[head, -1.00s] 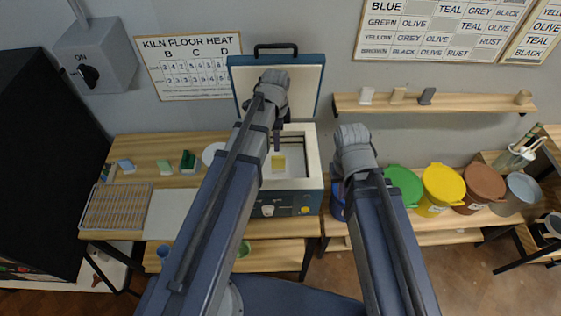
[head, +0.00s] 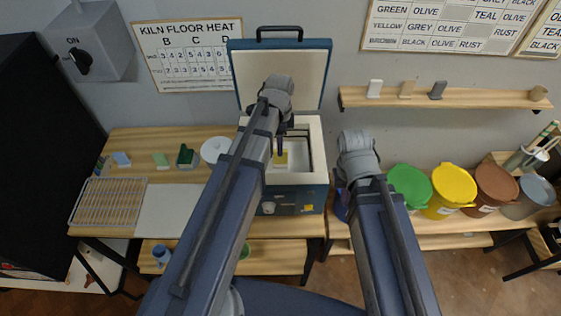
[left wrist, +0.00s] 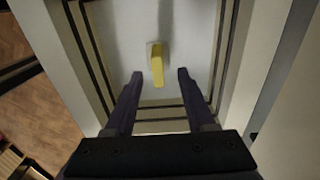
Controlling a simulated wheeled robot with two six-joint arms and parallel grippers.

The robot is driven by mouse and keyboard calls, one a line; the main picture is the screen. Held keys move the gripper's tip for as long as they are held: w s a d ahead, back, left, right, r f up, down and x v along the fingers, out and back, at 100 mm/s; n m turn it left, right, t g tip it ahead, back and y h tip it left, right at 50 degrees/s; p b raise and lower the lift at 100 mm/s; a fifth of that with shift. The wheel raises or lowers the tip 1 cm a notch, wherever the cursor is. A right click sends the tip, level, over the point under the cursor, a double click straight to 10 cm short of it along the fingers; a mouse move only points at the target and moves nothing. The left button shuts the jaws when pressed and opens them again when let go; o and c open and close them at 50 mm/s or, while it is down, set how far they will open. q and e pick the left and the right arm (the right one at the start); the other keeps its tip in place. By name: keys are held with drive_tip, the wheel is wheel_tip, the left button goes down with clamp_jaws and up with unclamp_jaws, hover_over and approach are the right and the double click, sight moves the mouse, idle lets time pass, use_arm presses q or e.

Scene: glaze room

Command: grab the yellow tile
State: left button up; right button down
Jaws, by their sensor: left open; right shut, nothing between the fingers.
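The yellow tile (left wrist: 157,65) stands on the pale floor inside the open kiln (head: 317,150). In the head view, the tile (head: 281,159) shows only in part behind my left gripper (head: 280,150). My left gripper also shows in the left wrist view (left wrist: 160,75). It is open and points down into the kiln. Its fingers are apart, one to each side of the tile's line, with the tile a little beyond the tips and nothing held. My right arm (head: 358,155) reaches up right of the kiln; its fingers are hidden in the head view.
The kiln lid (head: 280,75) stands open against the wall. The kiln walls (left wrist: 90,60) close in around my left gripper. Lidded buckets (head: 408,185) stand at right, below a shelf (head: 445,97).

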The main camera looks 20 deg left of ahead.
sight(280, 162)
use_arm(q)
drive_tip(key=shift+s+d+f+b, duration=0.1)
drive_tip(key=shift+f+b, duration=1.2)
drive_tip(key=shift+f, duration=0.15)
drive_tip(key=shift+s+d+f+b, duration=0.1)
drive_tip(key=shift+f+b, duration=1.2)
drive_tip(key=shift+f, duration=0.1)
drive_tip(key=shift+r, duration=0.1)
clamp_jaws()
